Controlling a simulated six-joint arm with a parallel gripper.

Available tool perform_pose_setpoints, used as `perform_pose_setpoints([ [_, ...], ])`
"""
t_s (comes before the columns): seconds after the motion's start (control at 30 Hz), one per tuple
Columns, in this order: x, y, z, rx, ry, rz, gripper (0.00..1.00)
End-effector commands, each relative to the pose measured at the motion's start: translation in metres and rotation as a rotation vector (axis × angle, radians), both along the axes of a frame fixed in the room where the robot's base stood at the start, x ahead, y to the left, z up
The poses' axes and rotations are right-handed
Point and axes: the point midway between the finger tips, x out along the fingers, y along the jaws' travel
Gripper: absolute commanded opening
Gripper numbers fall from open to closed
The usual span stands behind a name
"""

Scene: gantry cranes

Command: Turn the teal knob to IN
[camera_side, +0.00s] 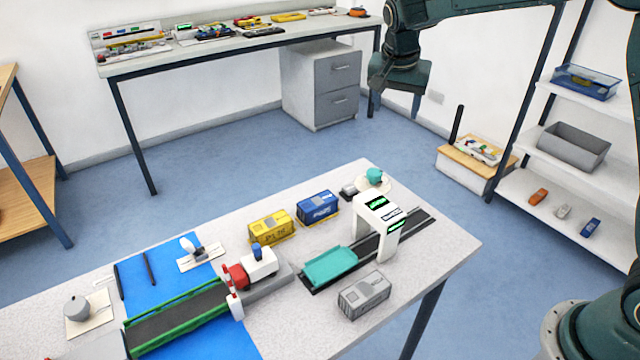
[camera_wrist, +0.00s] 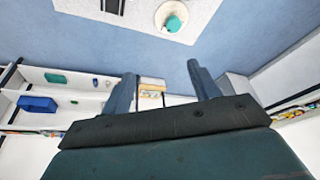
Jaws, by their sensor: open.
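The teal knob (camera_side: 374,174) sits on a pale round dial plate (camera_side: 362,187) at the far corner of the work table. It also shows at the top of the wrist view (camera_wrist: 173,24). Its marks, including IN, are too small to read, so I cannot tell its setting. My gripper (camera_side: 393,112) hangs high beyond the table's far edge, above and behind the knob and apart from it. In the wrist view its two fingers (camera_wrist: 163,84) are spread with nothing between them.
A white gantry (camera_side: 378,208) with green displays stands close to the knob, over a dark track with a teal tray (camera_side: 330,266). Blue (camera_side: 317,208), yellow (camera_side: 270,228) and grey (camera_side: 364,295) containers stand nearby. A green-sided conveyor (camera_side: 180,318) lies left. Air around my gripper looks clear.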

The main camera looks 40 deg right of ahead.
Motion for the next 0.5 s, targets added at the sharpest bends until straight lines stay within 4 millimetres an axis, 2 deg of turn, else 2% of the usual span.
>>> perform_pose_setpoints([
  [0.23, 0.040, 0.004, -0.050, -0.020, 0.006, -0.149, 0.61],
  [0.5, 0.066, 0.006, -0.096, -0.042, 0.002, -0.278, 0.61],
])
